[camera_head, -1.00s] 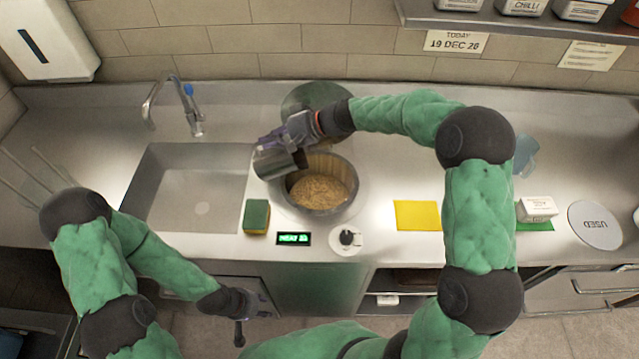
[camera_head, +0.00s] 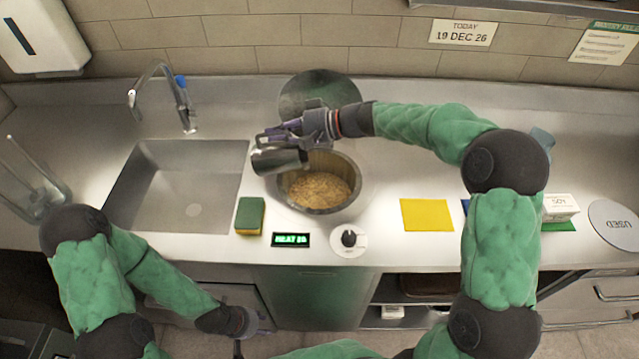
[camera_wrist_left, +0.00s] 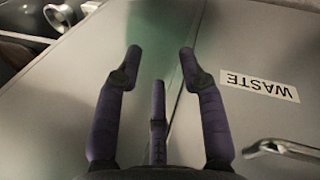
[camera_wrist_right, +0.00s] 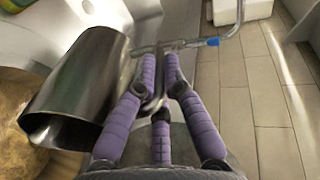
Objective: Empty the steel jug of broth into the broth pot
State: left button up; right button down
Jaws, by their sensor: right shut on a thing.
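The steel jug (camera_head: 278,161) is held on its side over the left part of the broth pot (camera_head: 345,208), clear of the sponge and heat display. The pot holds a tan-brown content. In the right wrist view the jug (camera_wrist_right: 95,75) has its mouth facing down-left, towards the pot's content (camera_wrist_right: 15,110); no stream shows and its inside is dark. My right gripper (camera_head: 296,128) is shut on the jug's handle, also seen in the right wrist view (camera_wrist_right: 160,70). My left gripper (camera_wrist_left: 160,52) is open and empty, low in front of the cabinet front.
The sink (camera_head: 190,190) with its tap (camera_head: 180,100) lies left of the pot. A green sponge (camera_head: 250,215), a heat display (camera_head: 290,240) and a knob (camera_head: 348,238) stand in front. A yellow cloth (camera_head: 427,214) lies right. A round lid-like disc (camera_head: 318,88) is behind.

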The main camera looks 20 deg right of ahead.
jog(key=shift+s+d+f+t+y+b, duration=0.15)
jog(key=shift+s+d+y+b, duration=0.15)
jog(key=shift+d+b, duration=0.6)
jog(key=shift+s+d+f+t+y+b, duration=0.15)
jog(key=shift+d+y+b, duration=0.2)
jog(key=shift+b, duration=0.95)
jog(key=d+b, duration=0.1)
jog(key=b, duration=0.1)
jog(key=y+b, duration=0.1)
jog(key=b, duration=0.1)
jog(key=shift+s+d+r+y, duration=0.25)
jog(key=shift+s+d+r, duration=0.05)
jog(key=shift+d+r, duration=0.1)
jog(key=shift+s+d+r+t+y, duration=0.15)
jog(key=shift+s+d+t+y, duration=0.2)
jog(key=shift+d+y, duration=0.35)
jog(key=shift+s+d+r+t+y, duration=0.2)
jog(key=shift+d+t+y, duration=0.25)
jog(key=shift+d, duration=0.35)
jog(key=shift+s+d+r+t+y, duration=0.15)
jog(key=shift+s+d+t+y, duration=0.15)
jog(key=shift+d+y, duration=0.4)
